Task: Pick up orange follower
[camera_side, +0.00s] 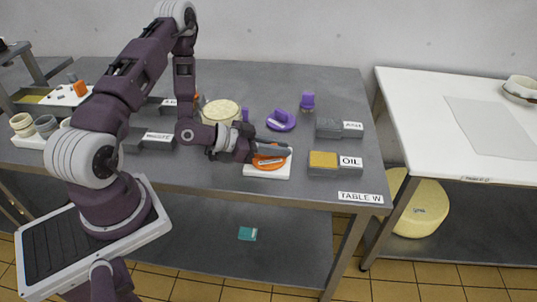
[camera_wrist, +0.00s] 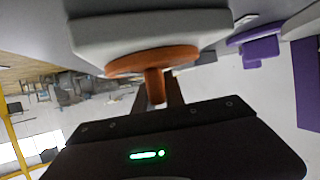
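The orange follower (camera_side: 268,163) is a round orange disc with an upright knob. It sits on a white block (camera_side: 256,172) near the front edge of the table, partly hidden behind my gripper (camera_side: 262,151). In the wrist view the orange follower (camera_wrist: 155,62) lies against the pale block (camera_wrist: 110,36), with its knob pointing toward the camera. My gripper (camera_wrist: 158,95) has a dark finger on each side of the knob, with no clear gap showing, so it looks shut on the knob.
A purple follower (camera_side: 280,123) lies behind my gripper, with another purple piece (camera_side: 307,101) further back. A grey box labelled OIL (camera_side: 335,170) stands to the right. A cream round vat (camera_side: 221,111) is behind left. A white table (camera_side: 430,120) stands across a gap on the right.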

